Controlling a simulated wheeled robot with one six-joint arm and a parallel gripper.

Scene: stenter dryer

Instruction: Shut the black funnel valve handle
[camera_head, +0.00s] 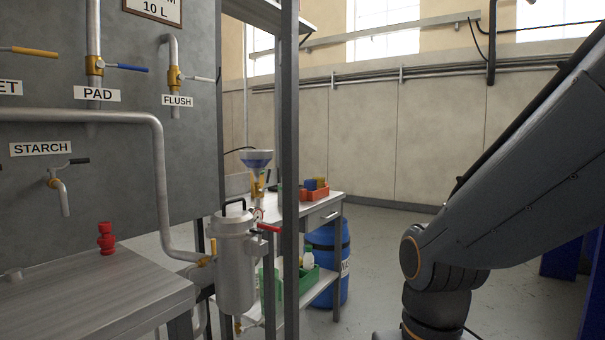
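A funnel (257,165) with a blue inside stands in the middle of the view, above a pale metal canister (235,262). A brass valve (256,188) sits right below the funnel. My gripper is out of view; only my arm shows, at the right, well apart from the funnel.
A grey panel (110,200) with labelled taps fills the left, above a metal table (90,295) bearing a red fitting (106,238). A workbench (325,208) with a red bin and a blue drum (328,268) stand behind the post. Open floor lies right of the drum.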

